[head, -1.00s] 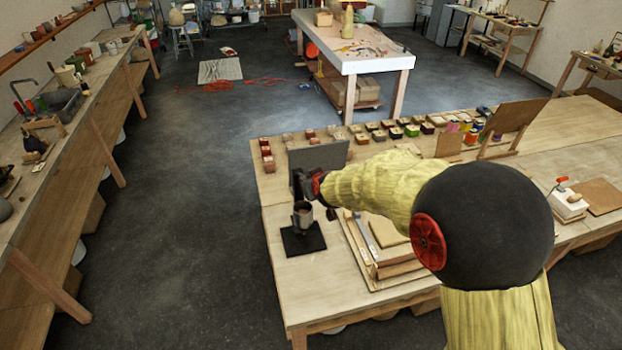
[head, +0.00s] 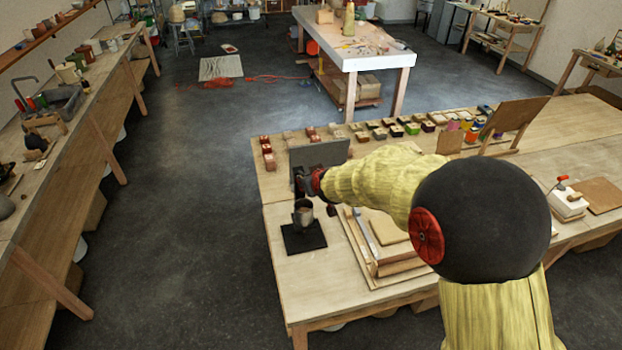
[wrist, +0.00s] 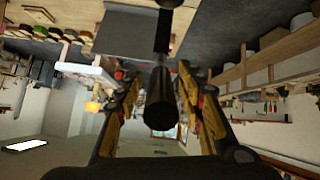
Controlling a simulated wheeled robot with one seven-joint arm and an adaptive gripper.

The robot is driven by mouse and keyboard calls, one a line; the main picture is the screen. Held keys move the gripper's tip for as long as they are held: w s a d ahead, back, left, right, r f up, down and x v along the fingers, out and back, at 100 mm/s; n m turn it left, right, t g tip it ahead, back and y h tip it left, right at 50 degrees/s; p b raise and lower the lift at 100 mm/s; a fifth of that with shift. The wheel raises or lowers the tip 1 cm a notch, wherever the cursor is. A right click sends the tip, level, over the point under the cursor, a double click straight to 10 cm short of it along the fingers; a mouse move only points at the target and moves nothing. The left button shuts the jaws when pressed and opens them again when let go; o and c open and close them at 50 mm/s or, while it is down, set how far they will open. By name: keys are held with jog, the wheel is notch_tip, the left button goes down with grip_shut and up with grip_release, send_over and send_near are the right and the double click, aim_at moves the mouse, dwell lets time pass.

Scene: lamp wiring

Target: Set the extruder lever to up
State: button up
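The extruder stands near the left end of the long wooden table in the head view. It shows a flat black base (head: 304,238), a metal cup-like barrel (head: 303,214) above it, and dark upright parts partly hidden by my gripper. In the wrist view its lever (wrist: 160,102) is a dark round handle on a dark bar, between my two fingers. My gripper (wrist: 159,78) is open, with a visible gap on each side of the handle. In the head view my gripper (head: 308,182) is at the extruder's top, just above the barrel.
A grey panel (head: 320,153) stands upright behind the extruder. Stacked boards (head: 385,245) lie to its right, under my arm. Small colored boxes (head: 395,131) line the table's far edge. Open floor lies left of the table.

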jog(key=v, duration=1.2)
jog(key=shift+f, duration=0.1)
dwell(0.4)
